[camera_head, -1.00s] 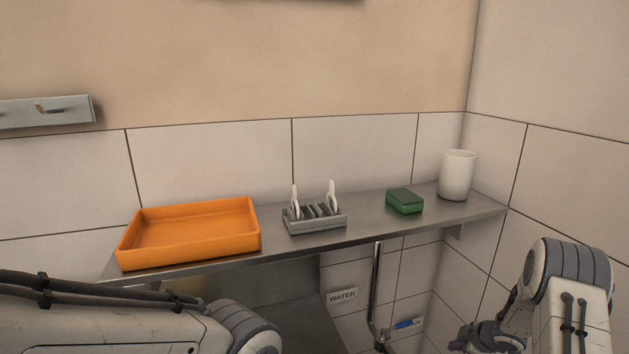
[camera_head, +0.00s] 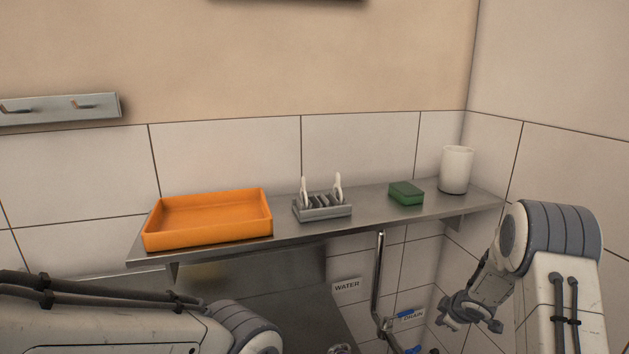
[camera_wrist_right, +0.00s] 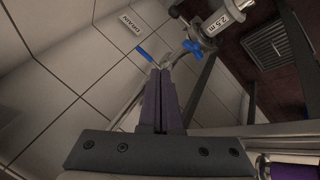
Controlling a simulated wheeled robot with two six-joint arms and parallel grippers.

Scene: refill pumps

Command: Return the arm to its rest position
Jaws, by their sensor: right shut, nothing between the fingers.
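My right arm comes down at the right of the head view, folded at a large joint. Its gripper (camera_head: 470,312) hangs below the shelf's right end, in front of the tiled wall, and holds nothing. In the right wrist view the two dark fingers (camera_wrist_right: 160,75) lie together, shut and empty. They point toward a blue-handled valve and pipework, which look apart from them. My left arm crosses the lower left of the head view. Its gripper is out of view.
A steel shelf (camera_head: 365,222) holds an orange tray (camera_head: 207,240), a grey rack with white-handled tools (camera_head: 323,212), a green sponge (camera_head: 406,193) and a white cup (camera_head: 456,170). A vertical pipe (camera_head: 378,280) and WATER label (camera_head: 346,286) are below. The DRAIN label (camera_wrist_right: 131,20) is on the wall.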

